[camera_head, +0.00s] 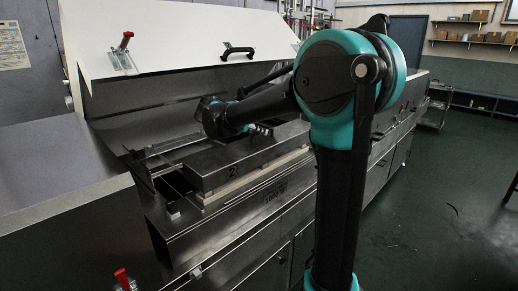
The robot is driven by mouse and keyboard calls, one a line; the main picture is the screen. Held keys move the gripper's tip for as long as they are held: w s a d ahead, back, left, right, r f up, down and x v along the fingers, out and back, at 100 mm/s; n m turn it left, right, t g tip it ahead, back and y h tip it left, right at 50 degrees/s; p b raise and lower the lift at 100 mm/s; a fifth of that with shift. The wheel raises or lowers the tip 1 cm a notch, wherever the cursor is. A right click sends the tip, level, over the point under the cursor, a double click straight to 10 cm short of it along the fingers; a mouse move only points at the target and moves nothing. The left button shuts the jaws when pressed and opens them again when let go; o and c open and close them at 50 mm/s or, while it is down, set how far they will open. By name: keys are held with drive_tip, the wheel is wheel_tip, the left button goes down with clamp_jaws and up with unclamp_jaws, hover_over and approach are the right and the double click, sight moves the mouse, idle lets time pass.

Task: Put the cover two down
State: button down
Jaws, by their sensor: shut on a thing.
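The cover marked "2" (222,163) is a dark metal box-like lid on the open dryer bed. It seems to lie level over a pale ledge (262,174), but I cannot tell whether it is fully seated. A small handle (259,129) shows at its top, near the far edge. My gripper (246,129) is at this handle and looks shut on it, though the arm and the dark metal partly hide the fingers. My arm reaches in from the right above the cover.
A large white hood (180,42) stands raised behind, with a black handle (237,50) and a red toggle clamp (124,45). Another red clamp (122,279) is at the lower left. The steel dryer front (275,222) runs along the near side. Open floor (440,225) lies at right.

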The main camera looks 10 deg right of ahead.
sight(260, 147)
drive_tip(key=shift+d+f, duration=0.1)
drive_tip(key=shift+f, duration=3.35)
drive_tip(key=c, duration=1.6)
unclamp_jaws()
